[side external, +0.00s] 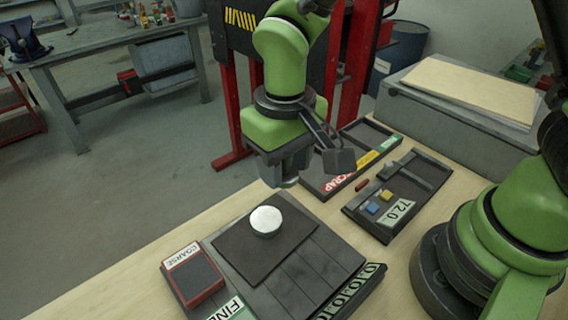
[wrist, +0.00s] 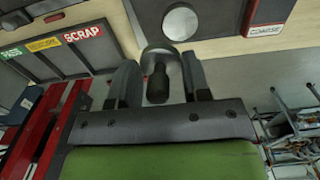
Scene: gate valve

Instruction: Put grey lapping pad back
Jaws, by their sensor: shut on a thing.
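My gripper (side external: 286,178) hangs above the far edge of the dark work plate (side external: 235,247), pointing down. It also shows in the wrist view (wrist: 160,85), shut on a grey round piece with a dark knob, taken as the grey lapping pad (wrist: 158,52). The pad is held clear of the bench; its underside is hidden. A pale round disc (side external: 266,221) lies on the dark plate, in front of my gripper and apart from it; it also shows in the wrist view (wrist: 181,22). A red-edged holder marked COARSE (side external: 193,276) lies at the left, beside a green FINE label (side external: 229,309).
A dark tray marked 72.0 (side external: 397,216), with small yellow and blue blocks, lies to the right. A small red piece (side external: 362,185) lies between them. Bare wooden bench (side external: 190,240) shows at the left.

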